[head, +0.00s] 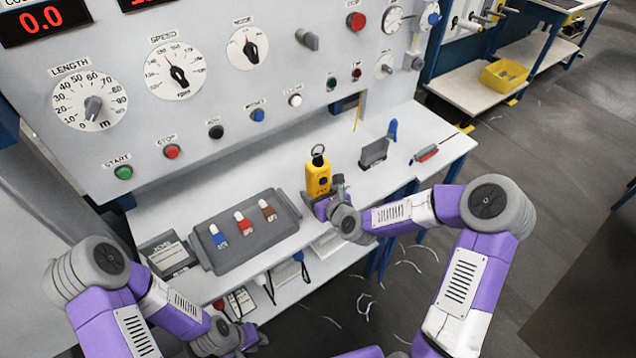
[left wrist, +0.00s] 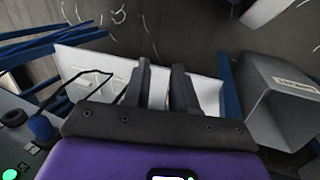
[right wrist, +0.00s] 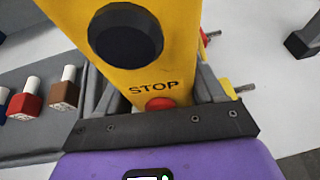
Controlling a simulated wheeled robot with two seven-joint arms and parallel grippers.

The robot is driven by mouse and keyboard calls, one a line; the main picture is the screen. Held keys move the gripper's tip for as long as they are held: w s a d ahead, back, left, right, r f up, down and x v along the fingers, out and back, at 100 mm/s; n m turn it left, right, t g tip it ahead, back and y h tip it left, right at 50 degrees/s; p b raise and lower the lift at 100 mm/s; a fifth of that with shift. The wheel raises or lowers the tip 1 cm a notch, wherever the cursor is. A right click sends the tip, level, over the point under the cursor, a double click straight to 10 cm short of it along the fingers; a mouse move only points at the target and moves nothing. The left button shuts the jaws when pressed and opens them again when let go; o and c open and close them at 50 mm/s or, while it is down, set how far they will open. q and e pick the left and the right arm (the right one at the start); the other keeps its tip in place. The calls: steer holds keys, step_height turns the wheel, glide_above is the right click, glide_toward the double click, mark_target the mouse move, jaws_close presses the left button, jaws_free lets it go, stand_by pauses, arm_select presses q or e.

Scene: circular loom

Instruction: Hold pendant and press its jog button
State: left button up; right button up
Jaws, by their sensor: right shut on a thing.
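The yellow pendant (head: 318,175) stands upright above the bench shelf, with a dark ring at its top. My right gripper (head: 322,200) is shut on its lower part. In the right wrist view, the pendant (right wrist: 150,65) fills the space between the fingers, showing a large dark round part, the word STOP and a red button (right wrist: 160,103). No jog label is readable. My left gripper (head: 252,338) is low at the front of the bench, away from the pendant. In the left wrist view, its fingers (left wrist: 161,72) are apart with nothing between them.
A dark labelled box (head: 167,256) sits left of the tray. A grey holder (head: 373,152) and red-handled tool (head: 427,153) lie right. The control panel (head: 130,60) rises behind.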

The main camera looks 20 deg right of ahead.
arm_select(q)
jaws_close()
stand_by(1.4)
